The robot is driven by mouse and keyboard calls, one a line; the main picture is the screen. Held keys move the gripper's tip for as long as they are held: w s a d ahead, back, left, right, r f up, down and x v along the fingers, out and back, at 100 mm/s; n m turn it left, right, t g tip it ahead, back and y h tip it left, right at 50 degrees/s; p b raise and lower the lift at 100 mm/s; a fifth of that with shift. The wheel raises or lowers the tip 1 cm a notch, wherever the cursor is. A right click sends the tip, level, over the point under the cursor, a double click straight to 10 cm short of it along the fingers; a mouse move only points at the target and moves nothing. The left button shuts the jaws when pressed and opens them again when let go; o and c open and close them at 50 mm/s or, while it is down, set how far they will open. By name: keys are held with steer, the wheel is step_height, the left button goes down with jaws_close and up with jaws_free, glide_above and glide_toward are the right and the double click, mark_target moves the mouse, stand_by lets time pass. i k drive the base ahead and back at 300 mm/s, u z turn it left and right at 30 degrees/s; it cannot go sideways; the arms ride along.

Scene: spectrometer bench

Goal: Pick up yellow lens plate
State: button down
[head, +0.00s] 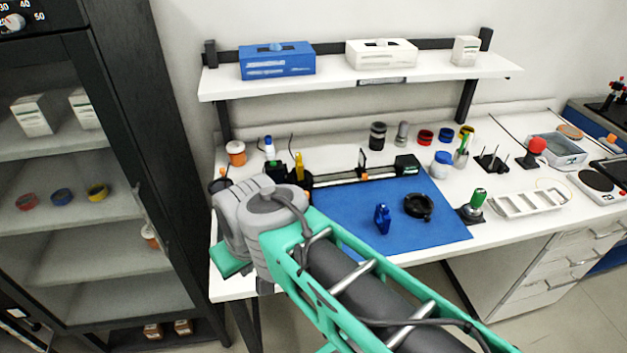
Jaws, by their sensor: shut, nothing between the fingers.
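A narrow upright yellow piece (299,166), which looks like the yellow lens plate, stands at the left end of the optical rail (365,176). Its lower part is hidden behind dark parts and my arm. My grey and green arm reaches across the front of the bench, with its grey wrist end just in front and left of the yellow piece. My gripper's fingers cannot be made out; the arm hides that area. I see nothing held.
A blue mat (340,215) bears a blue holder (382,218) and a black ring (418,206). A white shelf (350,77) with boxes hangs above the bench. A dark cabinet (110,150) stands close on the left. Bottles, a white rack (530,201) and a scale fill the right side.

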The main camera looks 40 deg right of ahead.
mark_target(299, 161)
steer(key=z, duration=1.25)
steer(key=i, duration=0.25)
steer(key=u, duration=1.2)
steer(key=k, duration=1.05)
steer(key=u, duration=1.4)
steer(key=i, duration=1.05)
steer(key=z, duration=1.35)
steer(key=i, duration=0.7)
steer(key=z, duration=0.75)
